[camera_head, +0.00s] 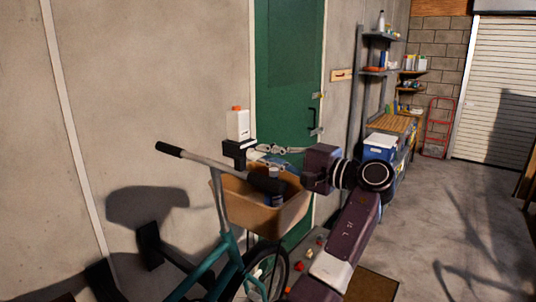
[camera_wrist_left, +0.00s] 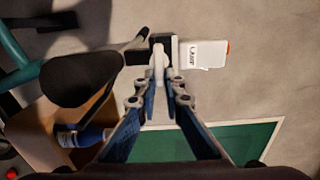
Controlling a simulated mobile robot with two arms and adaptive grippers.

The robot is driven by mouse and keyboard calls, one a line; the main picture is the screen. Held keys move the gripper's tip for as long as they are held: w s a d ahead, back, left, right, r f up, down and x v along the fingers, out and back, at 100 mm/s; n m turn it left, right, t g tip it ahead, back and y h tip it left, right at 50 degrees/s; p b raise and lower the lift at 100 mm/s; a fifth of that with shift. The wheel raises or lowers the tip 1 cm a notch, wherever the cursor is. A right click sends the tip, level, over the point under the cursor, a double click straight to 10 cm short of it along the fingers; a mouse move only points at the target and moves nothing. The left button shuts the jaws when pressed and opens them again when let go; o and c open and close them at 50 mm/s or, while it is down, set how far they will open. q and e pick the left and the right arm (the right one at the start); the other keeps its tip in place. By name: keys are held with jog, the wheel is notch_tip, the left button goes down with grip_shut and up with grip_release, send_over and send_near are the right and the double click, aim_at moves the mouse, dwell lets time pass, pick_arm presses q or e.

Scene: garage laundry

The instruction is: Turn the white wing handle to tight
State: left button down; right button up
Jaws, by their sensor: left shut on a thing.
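The white wing handle (camera_wrist_left: 158,58) stands upright in the left wrist view, just in front of a black block on the wall. My left gripper (camera_wrist_left: 162,78) is shut on the handle, with a finger on either side of it. In the head view my left gripper (camera_head: 262,155) reaches leftward to the black block (camera_head: 238,147), above the bicycle basket. The handle is too small to make out clearly there. My right gripper is not in view.
A white bottle (camera_head: 237,124) with an orange cap stands on the black block. A bicycle with a tan basket (camera_head: 262,217) holding a blue bottle is just below my gripper. A green door (camera_head: 288,80) is behind. The floor at right is clear.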

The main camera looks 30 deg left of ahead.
pick_arm(q)
jog(key=c, duration=2)
grip_release()
jog(key=shift+a, duration=0.1)
jog(key=shift+c, duration=0.2)
jog(key=d, duration=1.2)
jog(key=shift+s, duration=0.45)
jog(key=shift+f, duration=0.1)
